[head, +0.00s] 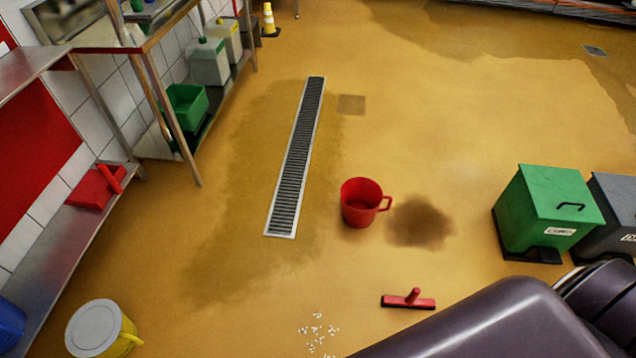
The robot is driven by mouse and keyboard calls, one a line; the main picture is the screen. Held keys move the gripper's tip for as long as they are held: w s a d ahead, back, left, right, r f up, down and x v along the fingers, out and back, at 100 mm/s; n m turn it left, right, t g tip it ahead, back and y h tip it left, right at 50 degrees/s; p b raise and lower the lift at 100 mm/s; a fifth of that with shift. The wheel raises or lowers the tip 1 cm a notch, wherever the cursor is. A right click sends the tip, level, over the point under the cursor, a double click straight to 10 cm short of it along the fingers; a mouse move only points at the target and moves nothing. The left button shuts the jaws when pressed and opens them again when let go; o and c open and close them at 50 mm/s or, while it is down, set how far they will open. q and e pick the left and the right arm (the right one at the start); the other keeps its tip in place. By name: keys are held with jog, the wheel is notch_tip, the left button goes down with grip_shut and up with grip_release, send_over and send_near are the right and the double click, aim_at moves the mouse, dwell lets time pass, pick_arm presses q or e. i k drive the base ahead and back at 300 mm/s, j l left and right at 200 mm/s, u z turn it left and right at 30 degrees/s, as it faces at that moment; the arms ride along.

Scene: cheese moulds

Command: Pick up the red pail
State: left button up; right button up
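The red pail (359,205) stands upright on the yellow-brown floor near the middle of the head view, just right of the long floor drain. Its handle sticks out to its right side. The inside looks red and empty, though the bottom is dark. A dark arm link of mine fills the lower right corner. Neither gripper shows in this view.
A drain grate (296,155) runs beside the pail, with a dark stain (420,221) to its right. A red squeegee head (408,301) and white crumbs (318,330) lie nearer. A green bin (540,212) stands right, a yellow bucket (101,330) lower left, shelves (160,146) left.

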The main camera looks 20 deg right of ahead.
aim_at(360, 197)
jog(key=i+j+z, duration=0.1)
jog(key=i+z, duration=0.15)
jog(key=i, duration=0.3)
jog(key=i+j+z, duration=0.25)
jog(key=i, duration=0.3)
jog(key=l, duration=0.05)
